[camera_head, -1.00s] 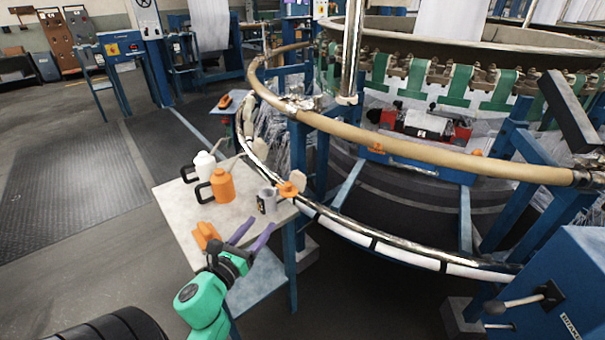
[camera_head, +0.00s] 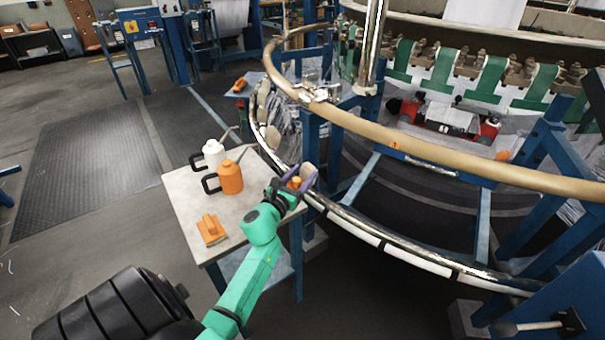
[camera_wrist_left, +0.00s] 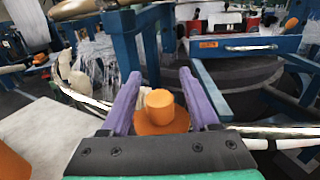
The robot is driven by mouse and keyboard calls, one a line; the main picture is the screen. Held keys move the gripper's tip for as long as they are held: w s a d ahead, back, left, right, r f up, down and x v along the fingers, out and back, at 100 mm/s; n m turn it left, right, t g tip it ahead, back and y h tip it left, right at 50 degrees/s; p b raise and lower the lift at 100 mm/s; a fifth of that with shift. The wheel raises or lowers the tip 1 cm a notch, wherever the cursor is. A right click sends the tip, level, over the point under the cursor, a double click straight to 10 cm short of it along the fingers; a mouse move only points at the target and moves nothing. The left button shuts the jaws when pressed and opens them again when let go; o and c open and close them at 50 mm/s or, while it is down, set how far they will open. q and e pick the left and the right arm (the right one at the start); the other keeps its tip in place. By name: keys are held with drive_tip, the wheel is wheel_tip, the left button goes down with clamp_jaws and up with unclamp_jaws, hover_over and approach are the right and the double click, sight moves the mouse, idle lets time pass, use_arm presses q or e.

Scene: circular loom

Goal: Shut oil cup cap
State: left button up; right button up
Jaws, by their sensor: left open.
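An orange oil cup cap (camera_head: 295,183) with a round knob sits by the loom's lower ring, beside the table corner. My left gripper (camera_head: 299,175) reaches it from the front, with its purple fingers spread. In the left wrist view the orange cap (camera_wrist_left: 160,108) lies between the two open fingers of the left gripper (camera_wrist_left: 159,84), with a gap on each side. The cup beneath is hidden, and I cannot tell how the cap sits on it. My right gripper is not in view.
The small table (camera_head: 185,203) holds a white oil can (camera_head: 214,153), an orange oil can (camera_head: 230,178) and an orange object (camera_head: 212,230). The loom's tan upper ring (camera_head: 420,150) and white-banded lower ring (camera_head: 400,250) curve beyond the gripper.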

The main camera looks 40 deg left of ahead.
use_arm(q)
clamp_jaws()
idle(1.5)
